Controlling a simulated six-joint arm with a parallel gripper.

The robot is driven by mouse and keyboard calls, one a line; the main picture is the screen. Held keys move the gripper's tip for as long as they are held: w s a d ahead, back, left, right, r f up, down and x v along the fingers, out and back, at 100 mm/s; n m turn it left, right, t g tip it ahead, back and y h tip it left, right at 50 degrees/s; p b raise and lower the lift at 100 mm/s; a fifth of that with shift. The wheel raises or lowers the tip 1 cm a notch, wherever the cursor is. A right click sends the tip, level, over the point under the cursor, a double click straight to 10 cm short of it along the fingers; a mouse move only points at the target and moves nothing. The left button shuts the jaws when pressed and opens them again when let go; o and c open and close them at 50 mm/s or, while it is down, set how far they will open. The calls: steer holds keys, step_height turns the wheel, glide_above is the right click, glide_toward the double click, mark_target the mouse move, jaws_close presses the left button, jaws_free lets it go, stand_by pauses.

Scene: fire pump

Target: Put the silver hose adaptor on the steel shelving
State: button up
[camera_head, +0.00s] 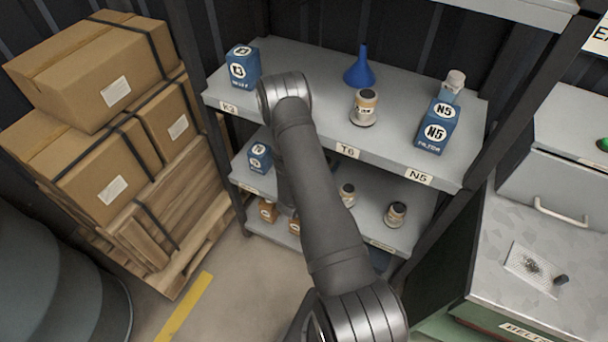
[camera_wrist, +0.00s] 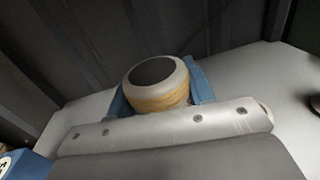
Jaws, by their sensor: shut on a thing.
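My gripper (camera_wrist: 158,92) is shut on a short round piece (camera_wrist: 157,86) between its blue fingers in the wrist view. The piece is pale with yellowish bands and a dark round end; it looks more cream than silver, and I take it for the hose adaptor. The steel shelving (camera_head: 330,115) stands ahead in the head view. My arm reaches to the left part of its upper shelf, whose grey surface (camera_wrist: 90,108) also shows behind my gripper in the wrist view. In the head view my arm hides gripper and piece. I cannot tell whether the piece touches the shelf.

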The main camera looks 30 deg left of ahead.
steer(key=shift+s+a+f, duration=0.2)
steer(key=shift+a+f, duration=4.05)
steer(key=shift+f, duration=0.25)
steer(key=shift+f, duration=0.15)
steer(key=o, duration=1.3)
steer(key=s+a, duration=0.1)
steer(key=s, duration=1.1)
steer(key=shift+a, duration=0.4)
